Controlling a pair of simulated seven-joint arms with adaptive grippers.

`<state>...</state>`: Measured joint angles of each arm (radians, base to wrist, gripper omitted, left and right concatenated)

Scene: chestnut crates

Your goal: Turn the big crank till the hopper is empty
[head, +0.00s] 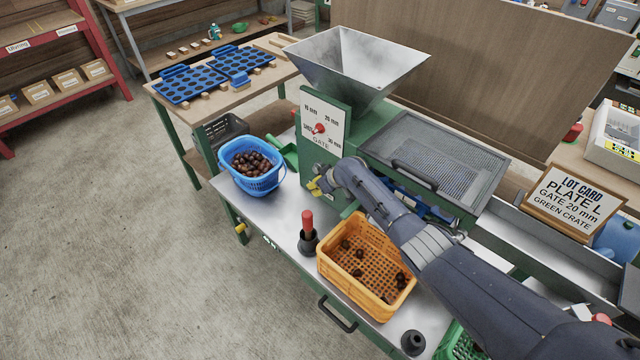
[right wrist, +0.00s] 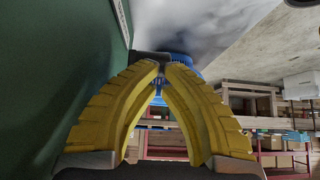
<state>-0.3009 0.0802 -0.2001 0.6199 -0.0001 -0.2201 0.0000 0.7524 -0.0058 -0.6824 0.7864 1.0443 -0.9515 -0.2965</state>
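The steel hopper (head: 352,62) stands on the green machine (head: 345,125); I see no chestnuts on its visible inner walls. The machine's front bears a gate dial with a red knob (head: 319,129). My right gripper (head: 316,186) is low at the machine's front, beside the dial plate. In the right wrist view its yellow fingers (right wrist: 161,68) converge with their tips almost together, and a dark bar (right wrist: 150,56) shows at the tips. I cannot tell whether they hold it or whether it is the crank. A red upright grip (head: 307,222) stands in a black base. My left gripper is out of view.
A blue basket (head: 237,178) full of chestnuts stands left of the machine. An orange crate (head: 330,268) with several chestnuts stands in front, beside my right arm. A lot card (head: 575,203) reads plate L, gate 20 mm, green crate. A green crate (head: 462,345) shows partly at the bottom.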

